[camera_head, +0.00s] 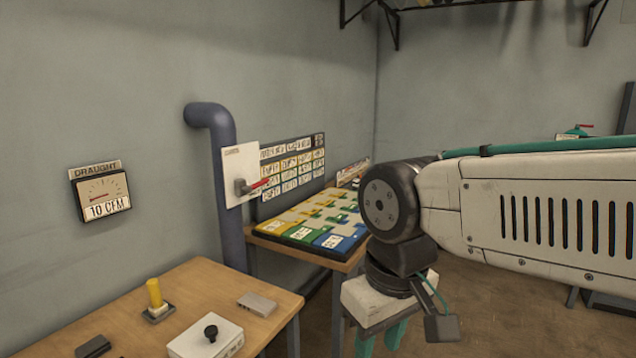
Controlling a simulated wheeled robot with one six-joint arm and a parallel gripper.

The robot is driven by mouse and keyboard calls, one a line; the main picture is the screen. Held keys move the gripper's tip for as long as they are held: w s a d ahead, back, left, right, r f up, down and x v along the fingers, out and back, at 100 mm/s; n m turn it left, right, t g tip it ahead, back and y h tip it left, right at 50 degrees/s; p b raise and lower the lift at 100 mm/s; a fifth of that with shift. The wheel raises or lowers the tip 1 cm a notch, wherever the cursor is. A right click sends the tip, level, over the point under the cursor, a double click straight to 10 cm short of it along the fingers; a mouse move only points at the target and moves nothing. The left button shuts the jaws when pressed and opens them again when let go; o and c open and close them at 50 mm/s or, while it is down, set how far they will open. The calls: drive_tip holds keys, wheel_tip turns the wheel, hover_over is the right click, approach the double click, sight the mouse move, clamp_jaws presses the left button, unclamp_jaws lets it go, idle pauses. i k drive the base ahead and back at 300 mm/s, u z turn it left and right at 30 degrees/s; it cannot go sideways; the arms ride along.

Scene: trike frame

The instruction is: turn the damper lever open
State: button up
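The damper lever (258,184) has a red handle and a dark grey hub. It is mounted on a white plate (240,160) in front of a blue-grey pipe (228,225) on the left wall. The handle points to the right and slightly up. My gripper (382,338) hangs down at the lower middle, right of the lever and apart from it. Its teal fingers are cut off by the bottom edge, so their tips and opening are hidden.
A draught gauge (101,191) reading "10 CFM" hangs on the wall. The near wooden table (205,285) carries a yellow knob (155,293), a white box (206,338) and small grey blocks. Another table holds a coloured board (315,222) below a labelled wall panel (292,168).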

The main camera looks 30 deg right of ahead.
sight(249, 188)
drive_tip(key=z, duration=0.2)
drive_tip(key=k, duration=0.65)
drive_tip(key=z, duration=0.8)
drive_tip(key=i, duration=2.25)
drive_tip(key=u, duration=0.85)
